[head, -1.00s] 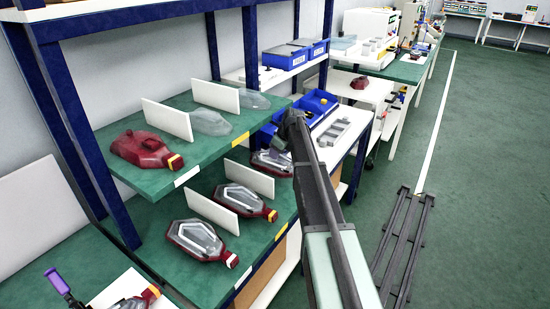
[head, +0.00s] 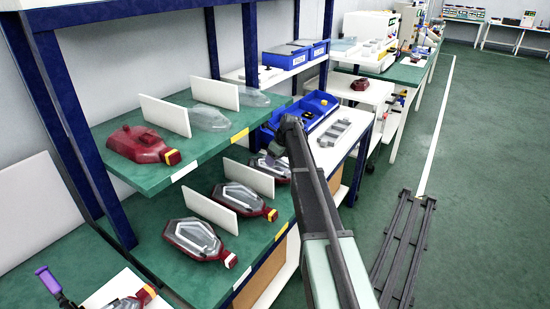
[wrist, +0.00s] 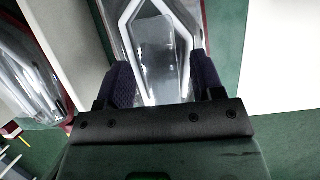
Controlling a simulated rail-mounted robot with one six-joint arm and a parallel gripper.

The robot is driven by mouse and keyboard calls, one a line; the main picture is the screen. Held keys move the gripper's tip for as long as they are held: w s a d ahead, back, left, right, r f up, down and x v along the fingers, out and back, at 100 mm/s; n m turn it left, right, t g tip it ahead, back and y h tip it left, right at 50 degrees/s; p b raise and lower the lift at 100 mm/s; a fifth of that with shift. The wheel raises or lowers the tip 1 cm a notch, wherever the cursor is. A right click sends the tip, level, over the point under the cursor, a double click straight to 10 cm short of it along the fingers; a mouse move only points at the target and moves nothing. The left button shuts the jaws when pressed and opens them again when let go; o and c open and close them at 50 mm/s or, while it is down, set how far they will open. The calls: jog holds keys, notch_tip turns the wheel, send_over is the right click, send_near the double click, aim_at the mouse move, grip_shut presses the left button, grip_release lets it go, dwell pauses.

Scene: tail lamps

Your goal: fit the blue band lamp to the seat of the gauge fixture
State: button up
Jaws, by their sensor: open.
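Three red lamps with clear lenses lie on the lower green shelf, parted by white dividers. The farthest lamp (head: 271,168) is partly hidden behind my gripper (head: 278,150) in the head view; no blue band shows on it. The wrist view shows a clear-lensed lamp (wrist: 155,30) with a red edge between the two dark finger pads of my gripper (wrist: 163,75). The fingers are apart; whether they touch the lamp I cannot tell. A grey slotted fixture (head: 335,133) stands on the white table beyond the shelf; I cannot tell whether it is the gauge fixture.
The middle lamp (head: 240,199) has a yellow band, the nearest lamp (head: 194,238) a white one. A divider (head: 249,179) stands beside the farthest lamp. The upper shelf (head: 205,153) overhangs close by. A purple-handled device (head: 49,284) is at lower left.

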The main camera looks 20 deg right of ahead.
jog(key=shift+r, duration=0.1)
